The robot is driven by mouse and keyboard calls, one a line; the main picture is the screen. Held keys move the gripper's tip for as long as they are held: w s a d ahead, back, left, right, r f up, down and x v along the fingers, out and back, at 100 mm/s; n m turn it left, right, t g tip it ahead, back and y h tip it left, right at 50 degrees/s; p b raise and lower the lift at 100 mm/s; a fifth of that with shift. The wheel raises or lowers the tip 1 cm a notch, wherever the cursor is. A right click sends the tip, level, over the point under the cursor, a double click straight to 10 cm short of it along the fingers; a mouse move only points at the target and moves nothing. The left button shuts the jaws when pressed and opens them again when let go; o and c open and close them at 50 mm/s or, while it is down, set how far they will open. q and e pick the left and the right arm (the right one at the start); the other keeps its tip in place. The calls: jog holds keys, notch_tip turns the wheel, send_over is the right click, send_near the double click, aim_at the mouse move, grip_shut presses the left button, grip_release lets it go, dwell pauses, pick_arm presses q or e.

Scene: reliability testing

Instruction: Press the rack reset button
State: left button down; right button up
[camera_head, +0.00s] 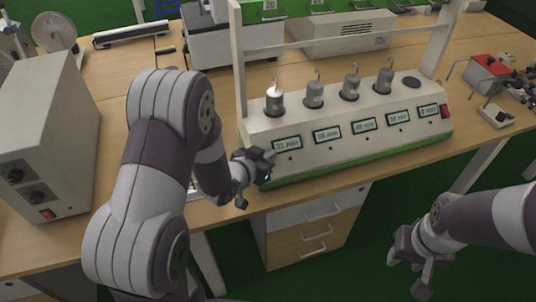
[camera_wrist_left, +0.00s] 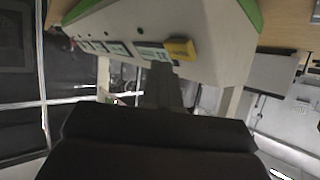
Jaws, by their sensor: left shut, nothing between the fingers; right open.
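The rack (camera_head: 345,150) is a long white unit with a green base, small displays along its sloped front and a red switch (camera_head: 446,111) at its right end. In the left wrist view, a yellow labelled button (camera_wrist_left: 181,49) sits on the rack's front beside a display. In the head view my left gripper covers that spot. My left gripper (camera_head: 267,157) is shut and empty at the rack's front left end. Its fingertips (camera_wrist_left: 165,75) appear close to the yellow button; I cannot tell whether they touch. My right gripper (camera_head: 408,268) is open and empty, low in front of the table.
Several metal weights, one a silver weight (camera_head: 274,100), stand on the rack under a white frame (camera_head: 330,42). A beige box with knobs (camera_head: 42,140) stands at the left. A red device (camera_head: 489,72) lies at the right. Drawers (camera_head: 312,230) are below the table (camera_head: 190,205).

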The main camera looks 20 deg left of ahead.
pick_arm(q)
jog(key=shift+f, duration=0.1)
jog(key=shift+w+a+f, duration=0.2)
jog(key=shift+f, duration=0.05)
jog(key=shift+w+a+f+b, duration=0.1)
jog(key=shift+w+f+b, duration=0.15)
jog(key=shift+b, duration=0.25)
dwell(0.5)
dwell(0.3)
jog(key=shift+s+d+r+p, duration=0.2)
jog(key=shift+s+r+p, duration=0.1)
jog(key=shift+r+p, duration=0.2)
jog(key=shift+s+d+r, duration=0.1)
jog(key=shift+s, duration=0.1)
jog(key=s+r+p, duration=0.1)
jog(key=s+d+r+p, duration=0.1)
jog(key=d+r+p, duration=0.1)
jog(key=shift+s+r, duration=0.35)
jog(key=shift+s, duration=0.05)
